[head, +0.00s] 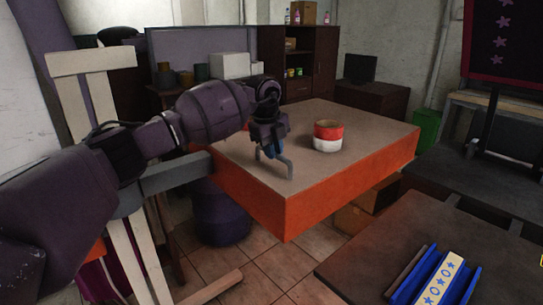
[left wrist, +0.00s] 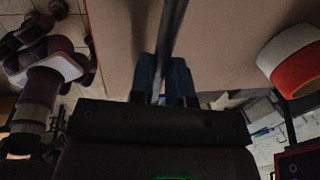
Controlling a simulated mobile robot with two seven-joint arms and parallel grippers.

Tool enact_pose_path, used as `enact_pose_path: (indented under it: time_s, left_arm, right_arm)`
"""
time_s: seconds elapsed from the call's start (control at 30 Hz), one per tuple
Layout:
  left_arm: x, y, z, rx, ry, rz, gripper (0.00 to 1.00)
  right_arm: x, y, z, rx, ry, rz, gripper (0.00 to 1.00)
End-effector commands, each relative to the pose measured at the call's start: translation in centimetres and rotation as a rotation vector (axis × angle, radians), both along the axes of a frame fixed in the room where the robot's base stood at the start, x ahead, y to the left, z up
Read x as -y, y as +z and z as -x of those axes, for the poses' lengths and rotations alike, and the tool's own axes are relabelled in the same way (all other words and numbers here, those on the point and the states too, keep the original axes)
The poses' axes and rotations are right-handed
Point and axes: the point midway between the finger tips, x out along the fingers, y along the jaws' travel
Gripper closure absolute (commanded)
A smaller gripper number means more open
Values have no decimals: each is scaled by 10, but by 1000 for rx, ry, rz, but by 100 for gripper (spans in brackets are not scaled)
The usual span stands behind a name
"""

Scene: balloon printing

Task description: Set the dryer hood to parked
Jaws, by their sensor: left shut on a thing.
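The dryer hood, as I take it, is the wide orange slab with a tan top (head: 330,188) in the middle of the head view. A grey bar (head: 165,175) runs from a pale upright stand to its left side. A bent grey handle (head: 288,166) rises at its near left edge. My left gripper (head: 267,150) is at this handle, above the top. In the left wrist view, the blue fingers (left wrist: 163,80) are shut on the grey handle bar (left wrist: 171,30), with the tan top beyond. My right gripper is not in view.
A red and white tape roll (head: 328,136) sits on the tan top, right of the handle. A dark table (head: 370,240) with a blue-edged printing frame (head: 440,283) is at the lower right. A dark round stool (head: 221,213) stands below the slab. Tiled floor is open between them.

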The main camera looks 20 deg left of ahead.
Motion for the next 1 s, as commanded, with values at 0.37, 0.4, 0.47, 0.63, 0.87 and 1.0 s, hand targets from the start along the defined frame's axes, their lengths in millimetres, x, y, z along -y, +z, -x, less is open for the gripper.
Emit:
enact_pose_path:
  time_s: [0.37, 0.4, 0.47, 0.63, 0.87, 1.0]
  left_arm:
    - [-5, 1, -11, 4, 30, 1, 100]
    - [-5, 2, -11, 5, 31, 0, 100]
    - [-6, 2, -11, 8, 32, 1, 100]
    - [-7, 3, -12, 11, 36, 0, 100]
    - [-6, 2, -11, 7, 32, 0, 58]
    - [-5, 1, -11, 4, 29, 1, 58]
  right_arm:
    - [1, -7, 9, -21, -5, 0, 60]
    - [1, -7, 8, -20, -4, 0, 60]
    - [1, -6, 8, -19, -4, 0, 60]
    - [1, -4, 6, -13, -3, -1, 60]
    - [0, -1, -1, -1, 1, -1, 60]
    - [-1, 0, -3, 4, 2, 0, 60]
